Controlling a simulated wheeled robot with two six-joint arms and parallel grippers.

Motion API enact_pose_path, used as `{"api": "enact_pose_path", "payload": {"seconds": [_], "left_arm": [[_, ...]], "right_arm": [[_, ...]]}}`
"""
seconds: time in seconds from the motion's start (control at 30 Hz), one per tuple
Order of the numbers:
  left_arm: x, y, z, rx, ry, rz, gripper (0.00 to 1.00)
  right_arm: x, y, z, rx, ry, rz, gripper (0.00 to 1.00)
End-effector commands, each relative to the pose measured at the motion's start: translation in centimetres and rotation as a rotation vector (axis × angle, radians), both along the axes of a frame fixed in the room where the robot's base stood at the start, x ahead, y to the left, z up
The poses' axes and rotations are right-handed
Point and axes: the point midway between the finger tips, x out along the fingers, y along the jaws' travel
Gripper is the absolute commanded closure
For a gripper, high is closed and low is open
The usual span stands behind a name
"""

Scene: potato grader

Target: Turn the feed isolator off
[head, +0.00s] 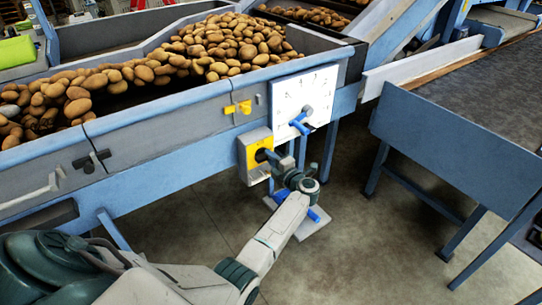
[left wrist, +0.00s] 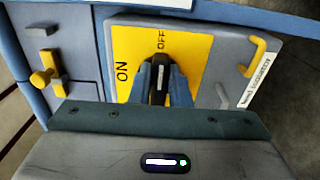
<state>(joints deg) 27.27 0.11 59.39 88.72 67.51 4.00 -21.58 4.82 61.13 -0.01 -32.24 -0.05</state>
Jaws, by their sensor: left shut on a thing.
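The feed isolator is a grey box with a yellow plate (head: 250,150) on the front of the blue machine frame. In the left wrist view its yellow plate (left wrist: 195,50) carries the words ON at the left and OFF at the top. Its black rotary handle (left wrist: 161,68) points up at OFF, with a white mark along it. My left gripper (left wrist: 160,88) is shut on this handle, one blue finger on each side. In the head view the left gripper (head: 272,159) covers part of the handle. My right gripper is not in view.
A yellow latch (head: 238,108) and a white dial panel (head: 304,94) with a blue pointer are close by the box. A yellow hook (left wrist: 257,56) is on its right side. Potatoes (head: 215,45) fill the trough above. A grey-topped conveyor (head: 470,95) stands at the right; floor between is open.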

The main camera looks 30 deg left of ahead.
Motion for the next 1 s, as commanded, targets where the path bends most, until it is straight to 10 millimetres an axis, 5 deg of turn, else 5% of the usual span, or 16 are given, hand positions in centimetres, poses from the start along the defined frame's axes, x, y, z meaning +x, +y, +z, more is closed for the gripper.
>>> {"api": "enact_pose_path", "payload": {"seconds": [0.5,0.53,0.63,1.0], "left_arm": [[0.03,-0.01,-0.03,0.009,0.022,-0.001,1.00],[0.03,-0.01,-0.03,0.009,0.022,-0.001,0.82],[0.02,-0.01,-0.04,0.009,0.021,-0.001,0.62],[-0.19,-0.56,-0.16,0.007,0.021,-0.001,0.62]], "right_arm": [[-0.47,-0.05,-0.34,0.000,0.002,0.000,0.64],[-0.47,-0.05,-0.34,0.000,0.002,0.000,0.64],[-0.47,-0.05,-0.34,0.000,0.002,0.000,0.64],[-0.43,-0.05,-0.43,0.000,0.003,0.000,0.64]]}}
